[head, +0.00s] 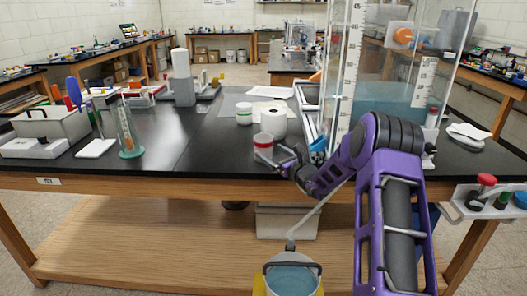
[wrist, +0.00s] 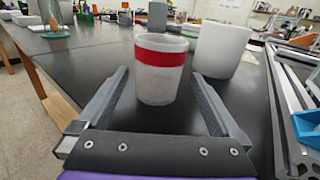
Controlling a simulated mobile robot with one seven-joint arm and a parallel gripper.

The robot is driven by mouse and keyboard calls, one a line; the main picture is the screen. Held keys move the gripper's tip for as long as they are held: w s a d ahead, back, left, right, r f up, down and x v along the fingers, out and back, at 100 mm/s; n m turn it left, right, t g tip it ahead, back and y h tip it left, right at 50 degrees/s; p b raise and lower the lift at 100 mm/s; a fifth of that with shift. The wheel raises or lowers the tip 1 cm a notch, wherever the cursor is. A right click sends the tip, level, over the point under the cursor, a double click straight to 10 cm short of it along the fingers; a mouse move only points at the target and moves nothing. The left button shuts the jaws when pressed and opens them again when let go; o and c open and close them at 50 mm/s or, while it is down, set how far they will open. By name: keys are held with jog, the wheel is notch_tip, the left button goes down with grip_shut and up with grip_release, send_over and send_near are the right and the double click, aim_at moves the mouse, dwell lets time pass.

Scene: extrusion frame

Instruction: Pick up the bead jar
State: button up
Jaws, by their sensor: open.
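The bead jar seems to be the pale, frosted jar with a red band (head: 263,143), upright near the front edge of the black bench. In the wrist view the jar (wrist: 160,78) stands straight ahead, between the two fingers, with a visible gap on each side. My gripper (head: 278,157) is open and low over the bench at the jar, and its fingers (wrist: 160,92) hold nothing. The jar's contents are not clear.
A larger white cylinder (head: 273,122) stands close behind the jar, just right of it in the wrist view (wrist: 220,50). A small white tub (head: 244,113) stands behind left. A clear water tank (head: 385,95) is at right.

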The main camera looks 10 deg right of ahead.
aim_at(269, 151)
jog(key=x, duration=0.4)
jog(key=shift+w+a+f, duration=0.1)
jog(key=shift+w+a, duration=0.05)
jog(key=shift+c, duration=0.2)
jog(key=c, duration=1.2)
